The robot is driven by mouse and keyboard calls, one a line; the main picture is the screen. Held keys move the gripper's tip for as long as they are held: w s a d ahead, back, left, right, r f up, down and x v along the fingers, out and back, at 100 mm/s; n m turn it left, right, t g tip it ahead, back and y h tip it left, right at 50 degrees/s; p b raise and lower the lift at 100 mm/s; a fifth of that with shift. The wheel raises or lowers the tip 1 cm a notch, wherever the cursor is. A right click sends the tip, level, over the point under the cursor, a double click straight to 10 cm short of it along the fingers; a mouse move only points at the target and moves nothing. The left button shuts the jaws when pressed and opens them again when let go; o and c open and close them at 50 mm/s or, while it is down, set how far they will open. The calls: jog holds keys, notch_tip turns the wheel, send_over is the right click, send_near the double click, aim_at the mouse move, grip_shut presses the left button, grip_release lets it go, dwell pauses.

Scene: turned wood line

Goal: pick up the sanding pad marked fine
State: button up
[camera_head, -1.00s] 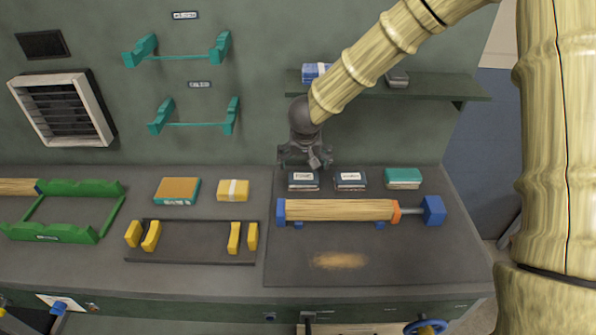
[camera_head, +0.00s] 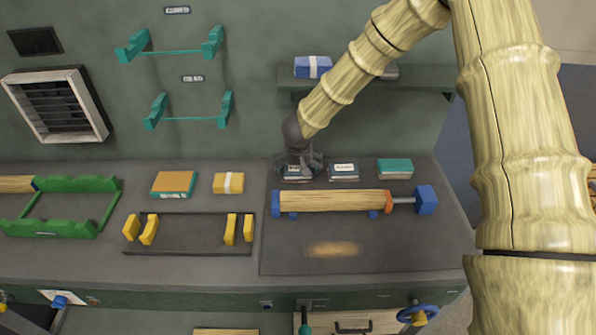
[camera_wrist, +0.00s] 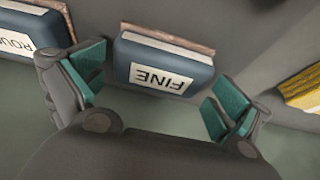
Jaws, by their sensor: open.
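The sanding pad marked FINE (camera_wrist: 163,67) is a dark blue block with a brown underside and a white label, upside down in the wrist view. In the head view it is the left dark pad (camera_head: 297,175) on the dark mat, partly hidden by my gripper (camera_head: 299,162). My gripper (camera_wrist: 157,92) is open and points down, with its green-padded fingers on either side of the pad's near end. I see gaps between the fingers and the pad.
A similar pad (camera_head: 343,172), its label starting "ROU" in the wrist view (camera_wrist: 20,42), lies close beside. A teal block (camera_head: 395,168) is farther right, a yellow block (camera_head: 228,183) left. A clamped wooden rod (camera_head: 335,200) lies in front; a shelf (camera_head: 430,78) is above.

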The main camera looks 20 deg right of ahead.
jog(key=shift+w+f, duration=0.1)
jog(key=shift+f, duration=0.35)
jog(key=c, duration=1)
jog(key=shift+o, duration=0.2)
jog(key=shift+r, duration=0.1)
